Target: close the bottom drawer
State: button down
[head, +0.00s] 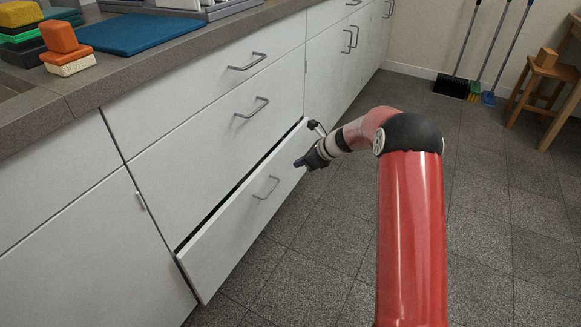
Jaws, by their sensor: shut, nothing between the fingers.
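The bottom drawer (235,236) is a white front with a metal bar handle (266,188), in the lower left of the head view. It stands slightly out from the cabinet, with a dark gap along its top edge. My gripper (300,163) is shut and empty. It appears near the far right upper part of the drawer front, above and to the right of the handle. I cannot tell whether it touches the drawer. The inside of the drawer is hidden.
Two closed drawers (215,128) sit above it. The countertop (190,50) holds stacked sponges (62,45) and a blue mat (135,33). Brooms (452,84) and a wooden stool (545,75) stand at the far right. The tiled floor (310,250) before the cabinets is clear.

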jog(key=s+a+f+y+b, duration=0.1)
jog(key=s+a+b, duration=0.2)
jog(key=s, duration=0.3)
jog(key=s+a+t+y+b, duration=0.1)
jog(key=s+a+b, duration=0.15)
jog(key=s, duration=0.45)
jog(key=s+a+f+y+b, duration=0.1)
jog(key=s+a+b, duration=0.2)
jog(key=s, duration=0.3)
send_near(228, 201)
jog(key=a+f, duration=0.1)
jog(key=f, duration=0.1)
jog(key=w+a+f, duration=0.1)
jog(key=a+f, duration=0.1)
jog(key=shift+w+a+f, duration=0.1)
jog(key=shift+a+f, duration=0.1)
jog(key=shift+f, duration=0.15)
jog(key=shift+w+a, duration=0.25)
jog(key=shift+a, duration=0.1)
jog(key=a, duration=0.1)
jog(key=w+a+b, duration=0.1)
jog(key=shift+w+a, duration=0.3)
jog(key=shift+a, duration=0.1)
jog(key=shift+a+r+t, duration=0.15)
jog(key=shift+t, duration=0.15)
